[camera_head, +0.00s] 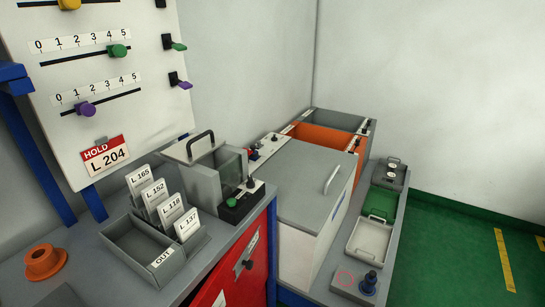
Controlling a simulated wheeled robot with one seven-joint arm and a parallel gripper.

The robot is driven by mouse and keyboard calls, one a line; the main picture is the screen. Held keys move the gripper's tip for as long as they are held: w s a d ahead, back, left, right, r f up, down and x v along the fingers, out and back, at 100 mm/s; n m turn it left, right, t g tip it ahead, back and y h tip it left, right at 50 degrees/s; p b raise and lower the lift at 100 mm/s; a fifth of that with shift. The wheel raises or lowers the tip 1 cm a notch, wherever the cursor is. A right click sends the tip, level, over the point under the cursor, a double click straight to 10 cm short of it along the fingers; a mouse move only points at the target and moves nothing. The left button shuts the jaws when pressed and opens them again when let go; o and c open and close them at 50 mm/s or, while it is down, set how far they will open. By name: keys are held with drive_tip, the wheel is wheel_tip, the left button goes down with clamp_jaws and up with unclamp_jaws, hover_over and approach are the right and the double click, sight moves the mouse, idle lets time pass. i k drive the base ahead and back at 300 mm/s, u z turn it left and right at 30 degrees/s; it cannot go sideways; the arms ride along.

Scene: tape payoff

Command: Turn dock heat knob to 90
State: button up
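No label reading "dock heat" is legible, so I cannot tell which knob it is. A dark blue knob-like piece (369,282) stands upright at the ledge's near end, next to a red ring mark. My gripper is not in view.
A white board (110,80) with sliders and an "L 204" tag stands at left. A grey "OUT" tray (135,245), numbered cards (165,205) and an orange ring (44,262) sit on the bench. A lidded white chest (300,185) stands centre. Green floor (460,245) at right is clear.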

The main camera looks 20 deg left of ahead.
sight(250, 184)
drive_tip(key=u, duration=0.4)
drive_tip(key=i, duration=0.8)
drive_tip(key=u, duration=0.65)
